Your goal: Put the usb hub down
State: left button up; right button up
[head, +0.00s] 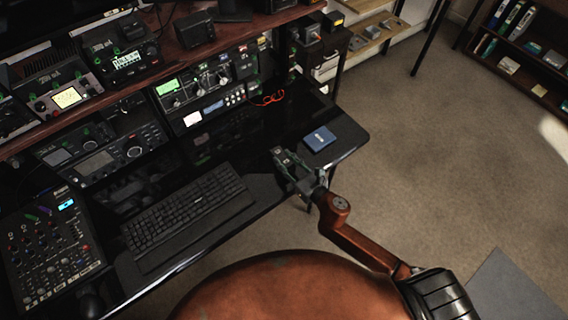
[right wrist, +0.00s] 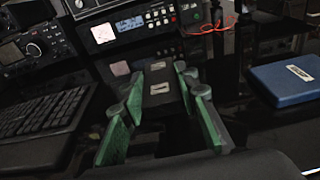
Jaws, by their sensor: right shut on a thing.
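My right gripper (head: 296,172) reaches over the front edge of the black desk, between the keyboard and a blue box. In the right wrist view its green-padded fingers (right wrist: 160,112) stand on either side of a small dark box with pale labels (right wrist: 158,88), which looks like the usb hub. The gripper is shut on this hub. The hub also shows as a dark shape at the fingertips in the head view (head: 283,155). Whether its underside touches the desk (head: 262,190) is hard to tell against the dark surface. My left gripper is out of view.
A blue box (head: 319,139) lies right of the gripper. A black keyboard (head: 188,215) is to the left and a mixer (head: 46,253) further left. Radio units (head: 208,98) and a red cable (head: 268,98) are behind. Dark desk surface between them looks clear.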

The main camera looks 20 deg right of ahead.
aim_at(285, 164)
jog(key=shift+w+d+f, duration=0.1)
jog(key=shift+w+f, duration=0.3)
jog(key=shift+f, duration=0.15)
jog(key=shift+w+f+b, duration=0.15)
jog(key=shift+f+b, duration=0.4)
jog(key=shift+f, duration=0.3)
jog(key=shift+w+f+b, duration=0.1)
jog(key=shift+f+b, duration=0.4)
jog(key=shift+f, duration=0.35)
jog(key=shift+f, duration=0.2)
jog(key=o, duration=1.1)
jog(key=shift+o, duration=0.2)
jog(key=shift+r, duration=0.15)
jog(key=shift+s+d+r, duration=0.1)
jog(key=shift+s, duration=0.1)
jog(key=p+v, duration=0.1)
jog(key=v, duration=1)
jog(key=shift+s, duration=0.3)
